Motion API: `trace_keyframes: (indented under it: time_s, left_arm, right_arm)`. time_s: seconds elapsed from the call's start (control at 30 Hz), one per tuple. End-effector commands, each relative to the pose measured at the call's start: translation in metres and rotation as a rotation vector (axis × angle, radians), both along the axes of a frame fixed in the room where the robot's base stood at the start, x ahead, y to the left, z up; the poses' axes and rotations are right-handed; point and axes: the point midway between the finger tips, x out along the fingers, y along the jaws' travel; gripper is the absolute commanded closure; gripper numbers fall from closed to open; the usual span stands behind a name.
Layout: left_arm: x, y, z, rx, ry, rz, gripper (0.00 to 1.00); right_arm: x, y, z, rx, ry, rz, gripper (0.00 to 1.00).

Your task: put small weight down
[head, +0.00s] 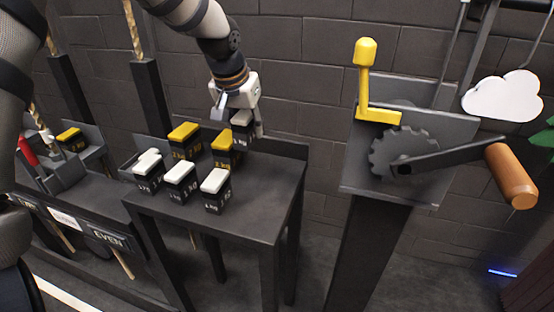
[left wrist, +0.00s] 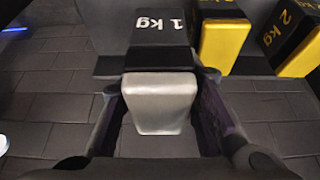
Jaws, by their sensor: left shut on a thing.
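My left gripper (head: 240,108) is shut on a small weight (head: 242,123) with a white top and a black body. The left wrist view shows the gripper fingers on either side of its white top (left wrist: 160,98), and its body reads "1 kg". The held weight is upright at the back of the dark table (head: 260,180), beside the yellow-topped weights. I cannot tell whether it touches the tabletop. My right gripper is not in view.
Yellow-topped weights (head: 184,134) and white-topped weights (head: 215,182) stand on the table's left and middle. The table's right side is bare. Right of it, a stand (head: 370,155) carries a yellow lever (head: 365,75), a gear and an orange-handled crank (head: 511,176).

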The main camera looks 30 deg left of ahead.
Motion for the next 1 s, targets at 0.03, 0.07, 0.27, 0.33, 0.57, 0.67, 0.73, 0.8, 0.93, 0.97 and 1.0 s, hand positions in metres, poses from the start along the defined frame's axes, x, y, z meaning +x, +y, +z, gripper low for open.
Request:
trace_keyframes:
  time_s: [0.03,0.07,0.27,0.33,0.57,0.67,0.73,0.8,0.93,0.97,1.0]
  left_arm:
    - [0.011,-0.01,-0.01,0.004,0.003,-0.004,1.0]
    - [0.015,-0.015,-0.016,0.004,0.005,-0.003,1.0]
    - [0.035,-0.036,-0.051,0.002,0.003,-0.002,1.0]
    - [0.038,-0.04,-0.055,0.003,-0.002,-0.002,1.0]
    - [0.046,-0.048,-0.073,0.002,-0.002,-0.001,1.0]
    - [0.045,-0.048,-0.091,0.002,-0.002,-0.001,1.0]
    - [0.045,-0.048,-0.096,0.002,-0.005,-0.001,1.0]
    - [0.046,-0.048,-0.095,0.002,-0.009,-0.001,1.0]
    - [0.046,-0.048,-0.094,0.001,-0.009,0.0,1.0]
    - [0.046,-0.048,-0.094,0.001,-0.009,0.0,1.0]
    - [0.046,-0.048,-0.095,0.001,-0.009,0.0,1.0]
  right_arm:
    - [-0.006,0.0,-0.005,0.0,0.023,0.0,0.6]
    - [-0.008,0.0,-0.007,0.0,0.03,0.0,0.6]
    - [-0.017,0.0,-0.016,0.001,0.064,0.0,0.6]
    - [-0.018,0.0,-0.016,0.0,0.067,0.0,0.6]
    - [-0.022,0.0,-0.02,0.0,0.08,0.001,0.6]
    - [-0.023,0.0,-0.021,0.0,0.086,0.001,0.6]
    - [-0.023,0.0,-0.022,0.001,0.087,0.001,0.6]
    - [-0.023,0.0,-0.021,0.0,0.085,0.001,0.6]
    - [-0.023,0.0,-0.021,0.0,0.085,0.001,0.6]
    - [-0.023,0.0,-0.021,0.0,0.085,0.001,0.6]
    - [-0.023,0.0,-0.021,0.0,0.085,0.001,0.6]
